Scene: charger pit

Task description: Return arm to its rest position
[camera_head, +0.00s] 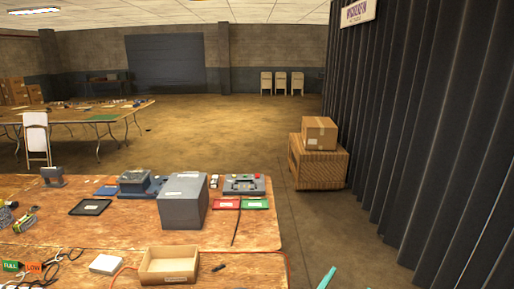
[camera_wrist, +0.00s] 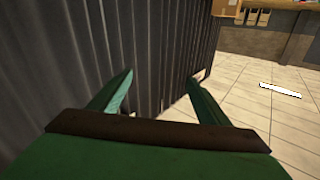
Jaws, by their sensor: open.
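My gripper (camera_wrist: 155,97) shows in the wrist view with its two green fingers spread wide apart and nothing between them. It points at the dark corrugated wall (camera_wrist: 150,50) and the tiled floor. In the head view only a teal tip of my gripper (camera_head: 327,278) shows at the bottom edge, to the right of the near wooden table (camera_head: 110,230). The rest of the arm is hidden below that view.
The near table holds a grey box (camera_head: 184,203), an open cardboard box (camera_head: 168,266), red and green trays (camera_head: 255,203) and cables. Cardboard boxes (camera_head: 319,165) stand by the corrugated wall (camera_head: 440,130). The floor between table and wall (camera_head: 310,225) is clear.

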